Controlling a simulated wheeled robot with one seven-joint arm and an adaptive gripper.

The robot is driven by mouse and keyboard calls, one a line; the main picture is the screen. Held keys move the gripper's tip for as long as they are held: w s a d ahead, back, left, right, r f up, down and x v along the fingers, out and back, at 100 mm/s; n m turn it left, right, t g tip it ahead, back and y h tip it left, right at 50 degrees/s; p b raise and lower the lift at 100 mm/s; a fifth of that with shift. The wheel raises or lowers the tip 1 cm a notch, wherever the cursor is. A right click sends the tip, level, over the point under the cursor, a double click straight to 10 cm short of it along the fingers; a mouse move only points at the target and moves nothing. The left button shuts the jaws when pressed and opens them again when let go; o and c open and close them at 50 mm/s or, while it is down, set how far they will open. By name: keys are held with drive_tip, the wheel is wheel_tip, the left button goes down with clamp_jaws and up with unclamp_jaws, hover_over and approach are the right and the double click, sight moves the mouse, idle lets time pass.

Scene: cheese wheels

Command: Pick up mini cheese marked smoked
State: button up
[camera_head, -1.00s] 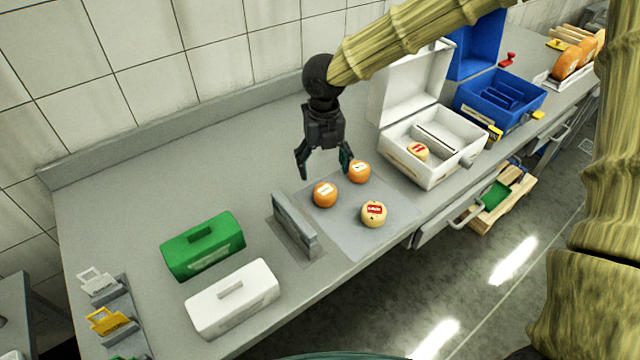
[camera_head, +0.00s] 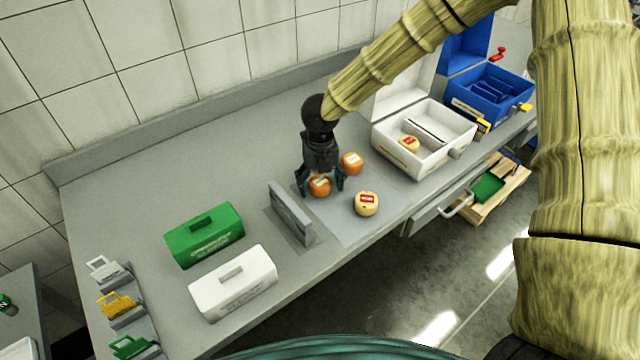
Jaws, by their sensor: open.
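Three mini cheeses are on a grey mat (camera_head: 345,232) on the counter. One orange cheese (camera_head: 319,187) with a pale label is between the spread fingers of my gripper (camera_head: 321,188). A second orange cheese (camera_head: 352,163) with a pale label is just behind and to the right. A pale cheese (camera_head: 367,204) with a red label is at the front right. A similar red-labelled cheese (camera_head: 409,143) lies in the open white box. The label words are too small to read. My gripper points down and is open around the nearer orange cheese.
A grey upright plate (camera_head: 290,213) stands left of the mat. A green lidded box (camera_head: 205,236) and a white one (camera_head: 233,285) are further left. The open white box (camera_head: 425,140) and a blue box (camera_head: 490,95) stand right. The counter behind is clear.

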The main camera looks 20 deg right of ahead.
drive_tip(key=shift+s+r, duration=0.15)
drive_tip(key=c, duration=1.2)
drive_tip(key=shift+o, duration=0.2)
drive_tip(key=shift+r, duration=0.1)
